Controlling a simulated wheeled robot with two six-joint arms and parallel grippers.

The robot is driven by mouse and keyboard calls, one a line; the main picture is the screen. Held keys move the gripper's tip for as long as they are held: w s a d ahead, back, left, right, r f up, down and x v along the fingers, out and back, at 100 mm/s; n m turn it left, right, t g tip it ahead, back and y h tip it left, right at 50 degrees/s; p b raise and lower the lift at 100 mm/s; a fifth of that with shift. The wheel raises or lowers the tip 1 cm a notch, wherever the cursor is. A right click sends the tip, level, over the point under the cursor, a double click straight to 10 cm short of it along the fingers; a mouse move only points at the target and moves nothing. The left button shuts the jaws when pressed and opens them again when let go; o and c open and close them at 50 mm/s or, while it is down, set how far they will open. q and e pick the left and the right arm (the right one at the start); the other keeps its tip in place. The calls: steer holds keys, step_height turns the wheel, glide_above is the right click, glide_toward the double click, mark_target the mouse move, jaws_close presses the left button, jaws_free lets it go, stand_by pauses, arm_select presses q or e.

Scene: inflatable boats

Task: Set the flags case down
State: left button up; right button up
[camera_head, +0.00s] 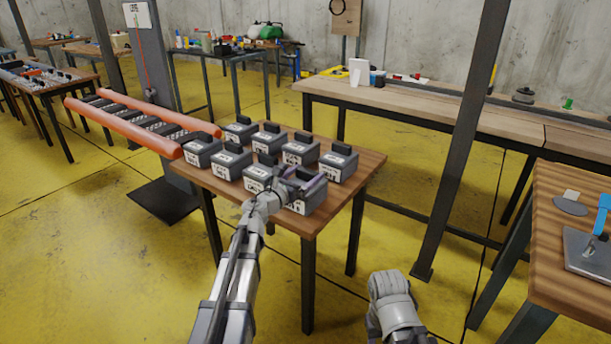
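Several grey cases with dark handles and white labels stand in rows on a wooden table (352,190). The labels are too small to read, so I cannot tell by name which is the flags case. My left gripper (300,184) is at the top of the case (308,204) at the table's front right corner, by its handle. That case looks upright and at tabletop level; a small gap below it cannot be ruled out. The fingers overlap the handle, so their closure is unclear. My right arm's end (390,288) is low in front, away from the table, its fingers hidden.
An orange inflatable boat (95,115) with cases in it lies behind left of the table. A dark post (462,140) stands to the right. A long workbench (420,100) is behind, and another table (545,230) is at right. The table's right side has bare wood.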

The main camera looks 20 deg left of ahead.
arm_select(q)
steer(key=shift+o, duration=0.2)
steer(key=shift+r, duration=0.1)
steer(key=shift+r, duration=0.2)
steer(key=v, duration=1.2)
